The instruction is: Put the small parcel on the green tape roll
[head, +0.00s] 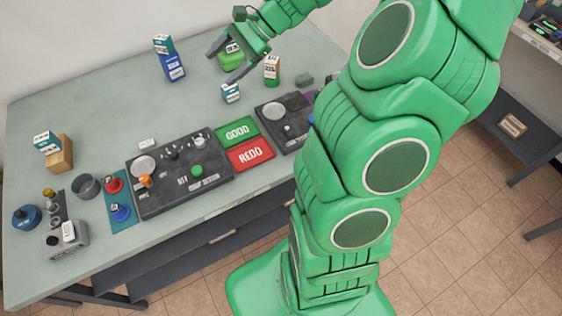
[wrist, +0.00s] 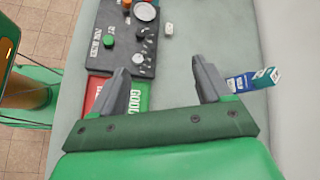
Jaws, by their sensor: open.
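A round green object (head: 230,62), which looks like the green tape roll, sits at the back of the table in the head view. A small white-labelled box (head: 232,47) appears on top of it; whether they touch is hard to tell. My gripper (head: 222,66) is open, its fingers either side of the green object in this view. In the wrist view my gripper (wrist: 162,76) shows bare table between its fingers; the green object is not visible there. Another small white-and-teal box (head: 230,93) stands on the table in front of the gripper. Which box is the small parcel is unclear.
A teal-and-white box (head: 163,44) sits on a blue box (head: 173,68) left of the gripper. A green-and-white container (head: 272,71) stands to the right. Black panels (head: 180,172), GOOD (head: 237,130) and REDO (head: 251,154) pads lie in front. The left back table is clear.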

